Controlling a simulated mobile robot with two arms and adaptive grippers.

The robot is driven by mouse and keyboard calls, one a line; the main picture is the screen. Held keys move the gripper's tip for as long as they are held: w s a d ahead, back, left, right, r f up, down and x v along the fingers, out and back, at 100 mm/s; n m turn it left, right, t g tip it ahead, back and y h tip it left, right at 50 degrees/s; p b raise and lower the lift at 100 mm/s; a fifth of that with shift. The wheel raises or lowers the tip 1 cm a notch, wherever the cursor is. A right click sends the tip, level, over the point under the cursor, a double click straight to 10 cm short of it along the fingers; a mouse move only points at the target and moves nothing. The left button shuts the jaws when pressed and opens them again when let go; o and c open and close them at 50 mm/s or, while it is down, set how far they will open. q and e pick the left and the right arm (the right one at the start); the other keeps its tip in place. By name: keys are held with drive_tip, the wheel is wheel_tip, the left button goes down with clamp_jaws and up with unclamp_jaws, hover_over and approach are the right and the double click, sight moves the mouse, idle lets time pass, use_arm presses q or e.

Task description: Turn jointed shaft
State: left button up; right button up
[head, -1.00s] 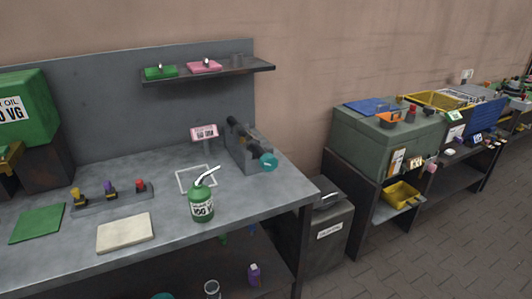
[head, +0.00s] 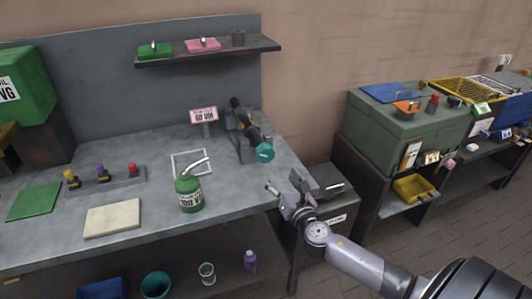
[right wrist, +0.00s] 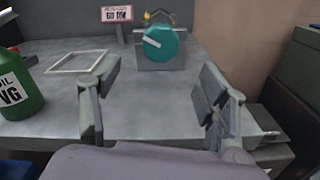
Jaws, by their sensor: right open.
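The jointed shaft (head: 243,115) is dark and sits in a grey stand (head: 246,150) near the right end of the bench. Its teal round end (head: 265,153) faces the front. In the right wrist view the teal end (right wrist: 165,46) carries a pale line pointing to the left and slightly up. My right gripper (head: 287,185) is open and empty, in front of the teal end and apart from it. In the right wrist view its two fingers (right wrist: 160,90) stand wide apart, with the teal end beyond them. My left gripper is not in view.
A green oil bottle (head: 189,194) with a spout stands left of my gripper, near a white square outline (head: 192,163). A pink sign (head: 204,115) stands behind. A cream pad (head: 112,218) lies at the front left. A grey bin (head: 325,190) stands right of the bench.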

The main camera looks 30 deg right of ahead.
sight(267, 156)
drive_tip(key=x, duration=1.1)
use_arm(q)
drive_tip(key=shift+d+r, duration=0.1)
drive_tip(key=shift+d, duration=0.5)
use_arm(e)
drive_tip(key=shift+x, duration=0.8)
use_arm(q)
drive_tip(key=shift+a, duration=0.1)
use_arm(e)
drive_tip(key=shift+c, duration=0.5)
drive_tip(key=c, duration=1.1)
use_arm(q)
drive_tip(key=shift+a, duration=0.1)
use_arm(e)
drive_tip(key=shift+o, duration=0.2)
drive_tip(key=shift+m, duration=0.4)
